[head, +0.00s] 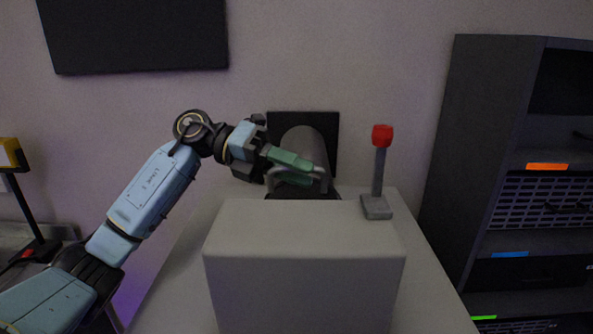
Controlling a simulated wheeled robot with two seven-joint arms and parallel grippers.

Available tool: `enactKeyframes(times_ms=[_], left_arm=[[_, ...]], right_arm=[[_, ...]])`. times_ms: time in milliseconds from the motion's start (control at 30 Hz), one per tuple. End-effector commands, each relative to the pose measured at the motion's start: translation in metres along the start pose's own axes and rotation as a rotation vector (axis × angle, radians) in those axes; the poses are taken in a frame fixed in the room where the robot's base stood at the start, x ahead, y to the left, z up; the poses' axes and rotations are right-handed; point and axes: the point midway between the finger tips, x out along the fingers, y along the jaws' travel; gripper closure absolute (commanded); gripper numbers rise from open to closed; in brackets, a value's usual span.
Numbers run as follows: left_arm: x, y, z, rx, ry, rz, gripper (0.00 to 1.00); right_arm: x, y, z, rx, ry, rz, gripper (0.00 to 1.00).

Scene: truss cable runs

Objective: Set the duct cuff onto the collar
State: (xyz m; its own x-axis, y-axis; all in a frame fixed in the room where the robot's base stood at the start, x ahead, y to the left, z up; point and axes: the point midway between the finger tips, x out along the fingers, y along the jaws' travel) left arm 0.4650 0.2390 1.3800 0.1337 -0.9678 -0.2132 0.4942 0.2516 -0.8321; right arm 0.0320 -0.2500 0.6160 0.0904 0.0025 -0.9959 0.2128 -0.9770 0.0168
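A dark grey rounded cylinder (313,142) stands against a black square plate (329,124) at the back, above the bench. A light grey looped handle (322,177) shows in front of it. I take the handle to be part of the duct cuff; the cuff's body and the collar cannot be clearly told apart. My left gripper (303,172) reaches in from the left. Its green fingers lie close above and below the handle's top bar and appear shut on it. The grey block in front hides what is lower down. My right gripper is not in view.
A large pale grey block (305,262) stands in front on the white bench (428,290). A red-topped post (379,172) on a square foot stands right of the handle. A dark shelf unit (487,150) is at the right. A yellow-headed stand (10,153) is at the left.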

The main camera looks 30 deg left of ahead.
Motion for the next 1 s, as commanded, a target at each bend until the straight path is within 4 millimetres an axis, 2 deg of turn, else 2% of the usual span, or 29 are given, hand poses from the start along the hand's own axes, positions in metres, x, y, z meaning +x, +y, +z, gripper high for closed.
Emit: enactKeyframes(times_ms=[167, 400, 600, 800, 1000], left_arm=[[-0.024, 0.002, -0.001, -0.001, -0.003, 0.004, 0.67], [-0.08, 0.002, -0.001, 0.0, -0.004, 0.003, 0.67], [-0.115, 0.001, 0.0, 0.0, -0.002, 0.002, 0.67], [-0.13, 0.0, 0.0, 0.001, 0.0, 0.0, 0.67], [-0.132, -0.001, 0.0, 0.001, 0.001, 0.0, 0.67]], right_arm=[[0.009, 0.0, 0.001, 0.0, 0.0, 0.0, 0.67], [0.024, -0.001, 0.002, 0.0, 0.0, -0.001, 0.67], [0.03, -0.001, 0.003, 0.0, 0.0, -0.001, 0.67], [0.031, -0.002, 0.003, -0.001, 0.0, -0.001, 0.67], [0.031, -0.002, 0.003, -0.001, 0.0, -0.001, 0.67]])
